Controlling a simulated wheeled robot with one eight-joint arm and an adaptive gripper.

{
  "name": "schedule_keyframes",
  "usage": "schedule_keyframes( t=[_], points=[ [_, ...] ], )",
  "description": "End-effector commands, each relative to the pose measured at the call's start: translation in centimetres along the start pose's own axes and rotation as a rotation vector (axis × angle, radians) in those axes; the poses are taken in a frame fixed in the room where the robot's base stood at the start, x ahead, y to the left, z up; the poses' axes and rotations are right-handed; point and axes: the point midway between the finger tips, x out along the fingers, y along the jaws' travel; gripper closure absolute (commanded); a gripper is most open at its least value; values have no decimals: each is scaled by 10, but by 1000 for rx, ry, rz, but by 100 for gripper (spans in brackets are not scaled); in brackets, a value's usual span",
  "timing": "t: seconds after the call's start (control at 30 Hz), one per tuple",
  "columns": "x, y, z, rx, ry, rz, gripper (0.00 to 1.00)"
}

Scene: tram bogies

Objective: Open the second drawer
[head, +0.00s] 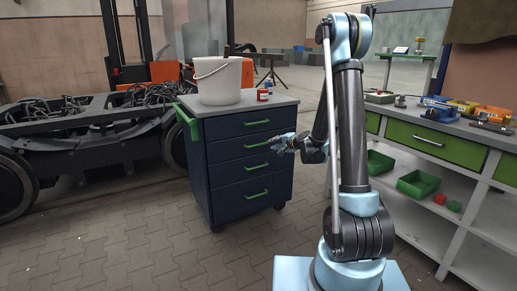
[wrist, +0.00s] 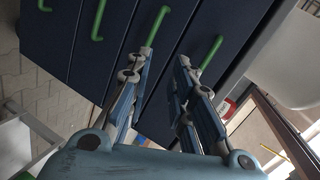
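A dark blue drawer cabinet (head: 196,160) on castors stands left of my arm in the head view. Its drawers look shut, each with a green bar handle. The second drawer's handle (head: 257,145) is just left of my gripper (head: 284,144). In the wrist view the cabinet front is turned sideways, and the second handle (wrist: 156,27) lies ahead of the gap between my fingertips (wrist: 158,62). The top handle (wrist: 211,51) is to its right and the third handle (wrist: 98,20) to its left. My fingers are apart with nothing between them; contact with the handle cannot be told.
A white bucket (head: 218,83) and a small red-labelled can (head: 263,94) stand on the cabinet top. A workbench (head: 428,143) with tools and green bins is on the right. A bogie (head: 90,140) is on the left. The paved floor in front is clear.

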Motion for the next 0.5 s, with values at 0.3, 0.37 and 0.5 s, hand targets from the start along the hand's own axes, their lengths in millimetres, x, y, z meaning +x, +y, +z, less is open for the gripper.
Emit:
schedule_keyframes(
  t=[0.3, 0.37, 0.5],
  points=[
    [52, 32, -8, 157, 54, -106, 79],
    [57, 37, -9, 176, 60, -118, 79],
    [64, 43, -10, 203, 70, -134, 79]
  ],
)
